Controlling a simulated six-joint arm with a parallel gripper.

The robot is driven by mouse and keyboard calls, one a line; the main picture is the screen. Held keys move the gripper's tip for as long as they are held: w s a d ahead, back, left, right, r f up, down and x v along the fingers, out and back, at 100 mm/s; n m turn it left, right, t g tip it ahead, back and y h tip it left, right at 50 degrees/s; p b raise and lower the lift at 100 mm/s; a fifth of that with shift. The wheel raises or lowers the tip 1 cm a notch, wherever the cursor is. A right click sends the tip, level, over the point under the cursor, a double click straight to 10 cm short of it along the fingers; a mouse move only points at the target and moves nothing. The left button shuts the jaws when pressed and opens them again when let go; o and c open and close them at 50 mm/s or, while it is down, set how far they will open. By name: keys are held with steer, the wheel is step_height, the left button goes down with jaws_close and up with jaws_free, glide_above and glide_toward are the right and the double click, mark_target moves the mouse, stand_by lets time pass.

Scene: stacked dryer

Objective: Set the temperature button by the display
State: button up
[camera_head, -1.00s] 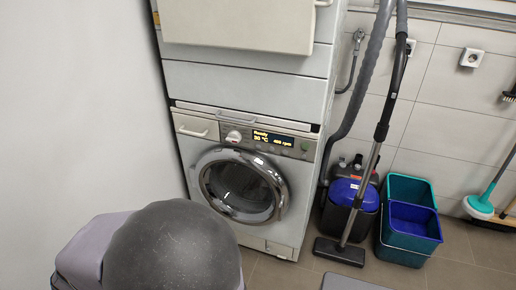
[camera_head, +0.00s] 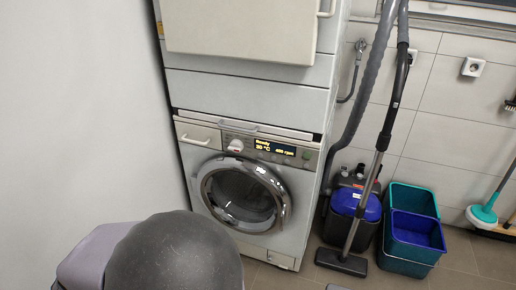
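The display (camera_head: 274,147) is a dark strip with yellow text on the control panel of the lower machine. It reads "Ready", a temperature that looks like 30 °C, and an rpm value. A round white knob (camera_head: 236,145) sits left of the display, and a small greenish button (camera_head: 306,155) sits to its right. The temperature button by the display is too small to make out. The machine's round door (camera_head: 241,194) is shut below the panel. My gripper is not in view; only a dark rounded part of my own body shows at the bottom.
A white appliance (camera_head: 245,95) is stacked above the machine. A vacuum cleaner (camera_head: 355,203) with its hose and tube stands to the right. Teal and blue buckets (camera_head: 411,230) stand further right. A white wall (camera_head: 85,110) bounds the left side.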

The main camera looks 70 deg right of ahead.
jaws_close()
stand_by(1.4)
